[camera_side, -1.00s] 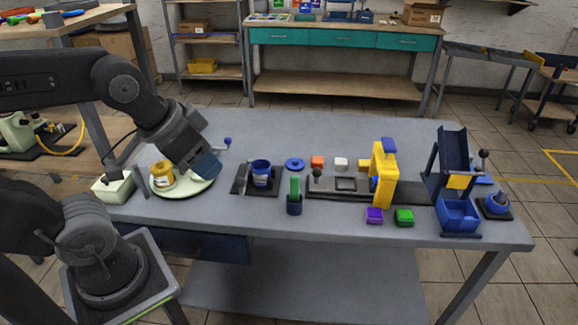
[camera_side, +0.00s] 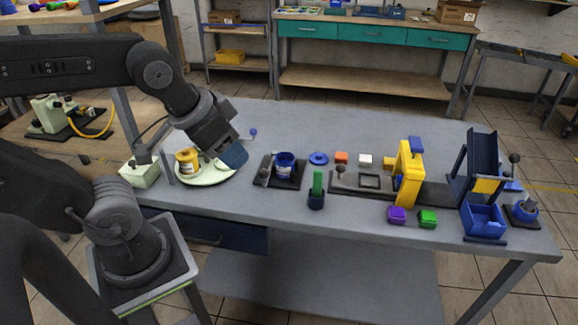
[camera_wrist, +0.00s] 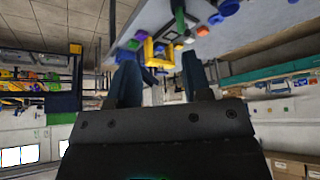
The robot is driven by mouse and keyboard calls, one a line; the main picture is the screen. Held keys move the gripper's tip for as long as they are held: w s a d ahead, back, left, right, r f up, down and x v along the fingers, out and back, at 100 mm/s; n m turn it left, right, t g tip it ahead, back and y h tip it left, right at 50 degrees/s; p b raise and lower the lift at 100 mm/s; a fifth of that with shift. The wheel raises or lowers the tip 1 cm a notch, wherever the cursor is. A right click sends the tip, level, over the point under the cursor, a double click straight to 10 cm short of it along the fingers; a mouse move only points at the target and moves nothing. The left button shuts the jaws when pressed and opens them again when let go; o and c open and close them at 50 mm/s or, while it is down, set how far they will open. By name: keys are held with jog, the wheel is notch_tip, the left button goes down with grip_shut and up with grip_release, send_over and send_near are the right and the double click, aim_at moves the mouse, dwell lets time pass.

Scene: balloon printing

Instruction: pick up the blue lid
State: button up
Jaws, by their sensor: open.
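The blue lid (camera_side: 318,158) is a small round disc with a knob, lying flat on the table behind the green marker. In the wrist view the blue lid (camera_wrist: 215,19) shows near the top, right of centre. My gripper (camera_side: 234,157) is over the right edge of the pale green plate, left of the lid and well apart from it. In the wrist view my gripper (camera_wrist: 160,62) has its two fingers spread with nothing between them.
A blue cup (camera_side: 285,160) on a black base stands between my gripper and the lid. Orange (camera_side: 341,157) and white (camera_side: 365,160) cubes lie right of the lid. A green marker (camera_side: 317,183) stands in front, and a yellow frame (camera_side: 408,172) rises further right. The table behind the lid is clear.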

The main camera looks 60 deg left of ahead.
jog(key=shift+o, duration=0.3)
jog(key=o, duration=0.8)
jog(key=m+g, duration=0.4)
jog(key=m, duration=0.3)
send_over(319, 155)
jog(key=shift+h, duration=0.4)
jog(key=f, duration=1.4)
jog(key=a+f, duration=0.1)
jog(key=f, duration=0.6)
jog(key=shift+s+f, duration=0.3)
jog(key=shift+f, duration=0.05)
jog(key=shift+w+d+f, duration=0.1)
jog(key=shift+d+f, duration=0.05)
jog(key=shift+f, duration=0.8)
jog(key=shift+w+d+f, duration=0.1)
jog(key=shift+w+f, duration=0.05)
jog(key=shift+f, duration=0.8)
jog(key=shift+w+d+f, duration=0.1)
jog(key=shift+d+f, duration=0.05)
jog(key=shift+f, duration=0.8)
